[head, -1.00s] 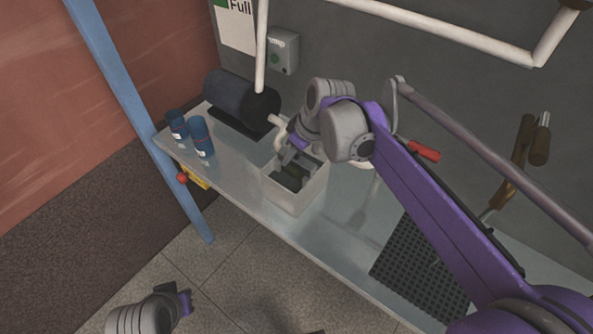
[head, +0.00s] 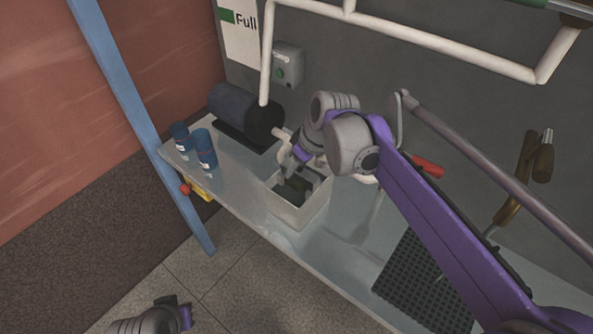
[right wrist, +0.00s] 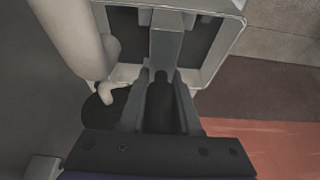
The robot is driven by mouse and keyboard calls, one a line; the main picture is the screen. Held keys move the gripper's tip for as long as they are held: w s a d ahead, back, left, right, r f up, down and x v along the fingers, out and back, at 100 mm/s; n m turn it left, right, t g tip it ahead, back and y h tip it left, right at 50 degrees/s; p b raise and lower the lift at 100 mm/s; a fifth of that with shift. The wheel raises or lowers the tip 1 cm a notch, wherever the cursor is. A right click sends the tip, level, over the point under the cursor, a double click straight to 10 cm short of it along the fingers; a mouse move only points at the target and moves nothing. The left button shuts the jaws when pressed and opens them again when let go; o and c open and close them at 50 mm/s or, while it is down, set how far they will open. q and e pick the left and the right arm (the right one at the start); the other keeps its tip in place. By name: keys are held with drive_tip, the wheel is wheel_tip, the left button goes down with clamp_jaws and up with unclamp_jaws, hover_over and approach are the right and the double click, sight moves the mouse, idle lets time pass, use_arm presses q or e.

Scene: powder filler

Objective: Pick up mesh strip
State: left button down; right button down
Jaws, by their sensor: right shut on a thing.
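A white open bin (head: 316,208) stands on the grey bench and also shows in the right wrist view (right wrist: 222,48). My right gripper (head: 288,176) reaches down into the bin's mouth. In the right wrist view its two fingers (right wrist: 163,82) are shut on a grey-green strip, the mesh strip (right wrist: 166,46), which extends away from the fingertips across the bin. Its lower end is hard to make out. Dark strips (head: 298,186) show inside the bin in the head view. My left gripper (head: 184,312) is low at the bottom left, away from the bench; its jaws are unclear.
A black perforated mat (head: 425,285) lies to the right. White pipes (head: 430,42) and a grey switch box (head: 288,64) are at the wall. A blue post (head: 140,120) stands at the left.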

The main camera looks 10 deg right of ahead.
wheel_tip(320, 180, up, 18)
drive_tip(key=p, duration=0.2)
drive_tip(key=shift+f, duration=0.25)
